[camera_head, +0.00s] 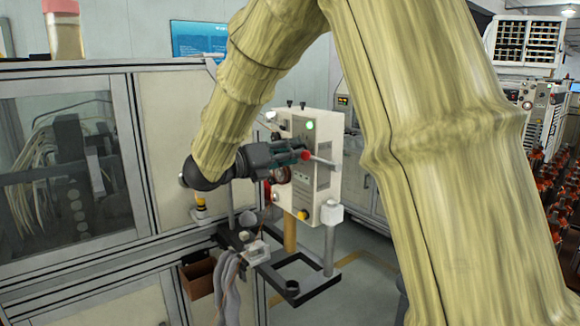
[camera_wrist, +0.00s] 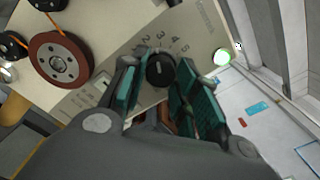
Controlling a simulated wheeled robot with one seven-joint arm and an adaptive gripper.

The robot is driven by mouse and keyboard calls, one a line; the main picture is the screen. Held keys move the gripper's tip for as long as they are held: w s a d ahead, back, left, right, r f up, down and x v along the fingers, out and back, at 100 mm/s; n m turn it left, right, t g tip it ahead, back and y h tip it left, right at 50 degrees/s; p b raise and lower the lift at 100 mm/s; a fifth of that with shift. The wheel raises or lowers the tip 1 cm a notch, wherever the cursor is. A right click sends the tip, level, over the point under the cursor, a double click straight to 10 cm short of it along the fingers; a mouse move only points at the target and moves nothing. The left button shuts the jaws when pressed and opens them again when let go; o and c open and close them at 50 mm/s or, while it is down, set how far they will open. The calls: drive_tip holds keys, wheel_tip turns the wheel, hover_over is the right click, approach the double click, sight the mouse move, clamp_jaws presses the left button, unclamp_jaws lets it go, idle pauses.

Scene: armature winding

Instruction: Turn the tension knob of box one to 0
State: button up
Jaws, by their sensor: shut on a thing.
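The pale winding box (camera_head: 325,181) stands on a post in the middle of the head view. Its face fills the upper part of the wrist view (camera_wrist: 110,28). In the head view my gripper (camera_head: 296,156) reaches the box's face, and the knob is hidden. The knob's exact setting cannot be read.
A reddish-brown wheel (camera_wrist: 48,58) with an orange strand is mounted on the same face. A green lamp (camera_head: 309,125) is lit near the box's top. A red-ended lever (camera_head: 322,161) sticks out close to my gripper. A dark stand (camera_head: 300,284) is below.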

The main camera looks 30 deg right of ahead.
drive_tip(key=shift+r+n+b, duration=0.1)
drive_tip(key=shift+n+b, duration=0.75)
drive_tip(key=shift+n, duration=6.15)
drive_tip(key=o, duration=1)
drive_tip(key=shift+a, duration=0.1)
drive_tip(key=a, duration=0.8)
drive_tip(key=s+a, duration=0.1)
drive_tip(key=a, duration=0.2)
drive_tip(key=shift+a, duration=0.4)
